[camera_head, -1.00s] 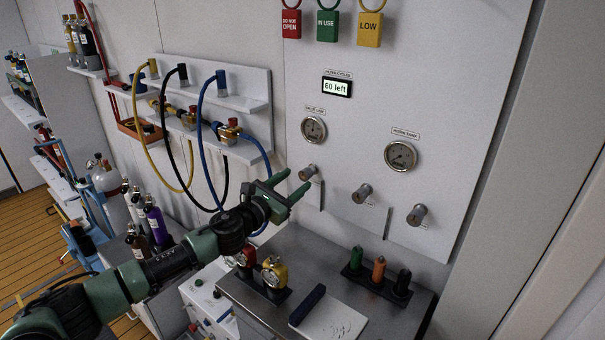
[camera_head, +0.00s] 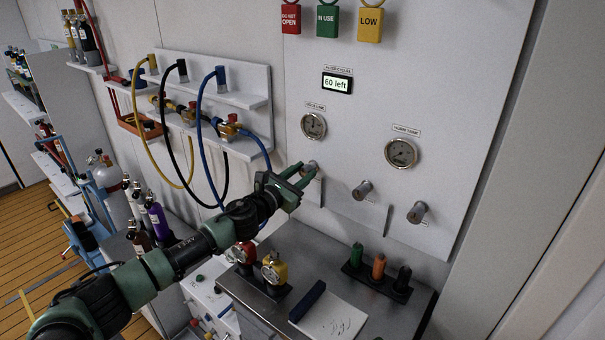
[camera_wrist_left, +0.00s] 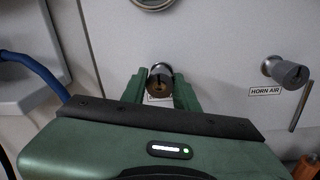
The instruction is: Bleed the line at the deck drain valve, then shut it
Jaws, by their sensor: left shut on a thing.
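The left valve knob (camera_head: 311,166), a small grey metal cylinder, sticks out of the white panel (camera_head: 420,80) below the deck line gauge (camera_head: 313,126). My left gripper (camera_head: 305,172) is shut on this knob, and its green fingers lie on either side of it. In the left wrist view the knob (camera_wrist_left: 160,79) shows between the fingertips (camera_wrist_left: 161,90), and its label is mostly hidden. The gauge needle is too small to read. My right gripper is not in view.
Two more knobs, the middle one (camera_head: 362,190) labelled HORN AIR and a right one (camera_head: 417,212), stand to the right. Blue, black and yellow hoses hang from a shelf (camera_head: 250,101) at left. A steel counter (camera_head: 340,265) with bottles and a notepad lies below.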

